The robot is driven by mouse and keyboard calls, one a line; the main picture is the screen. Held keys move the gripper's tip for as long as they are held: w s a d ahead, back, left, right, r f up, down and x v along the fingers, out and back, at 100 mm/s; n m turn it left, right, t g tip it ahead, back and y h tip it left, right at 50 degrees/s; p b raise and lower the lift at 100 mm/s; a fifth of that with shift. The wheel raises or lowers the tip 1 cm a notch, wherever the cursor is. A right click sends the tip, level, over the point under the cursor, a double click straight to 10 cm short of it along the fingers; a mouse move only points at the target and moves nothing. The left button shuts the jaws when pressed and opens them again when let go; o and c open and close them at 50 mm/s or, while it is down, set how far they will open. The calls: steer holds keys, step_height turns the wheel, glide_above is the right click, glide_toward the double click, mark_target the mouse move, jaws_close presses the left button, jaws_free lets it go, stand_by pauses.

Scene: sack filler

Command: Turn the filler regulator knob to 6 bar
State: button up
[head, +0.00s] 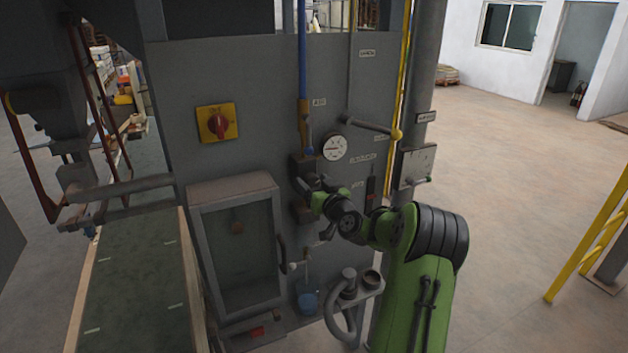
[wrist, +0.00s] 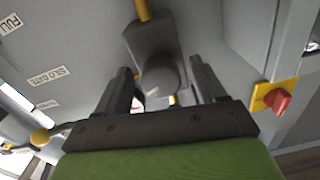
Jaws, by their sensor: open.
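The filler regulator is a dark block (head: 302,165) on the grey panel, under a brass-coloured and blue pipe. In the wrist view its body (wrist: 150,38) carries a round grey knob (wrist: 160,76). My gripper (wrist: 160,72) is open, with one finger on each side of the knob and gaps visible between fingers and knob. In the head view my gripper (head: 308,188) is at the regulator and hides the knob. A round white gauge (head: 335,147) is right of the regulator; its reading is too small to tell.
A red rotary switch on a yellow plate (head: 217,122) is left of the regulator. A yellow-ended lever (head: 394,134) sticks out at the right. Below are a framed glass door (head: 237,250) and a blue cup (head: 307,299). Open floor lies to the right.

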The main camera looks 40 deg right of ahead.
steer(key=c, duration=1.1)
steer(key=shift+o, duration=0.2)
steer(key=shift+m, duration=0.3)
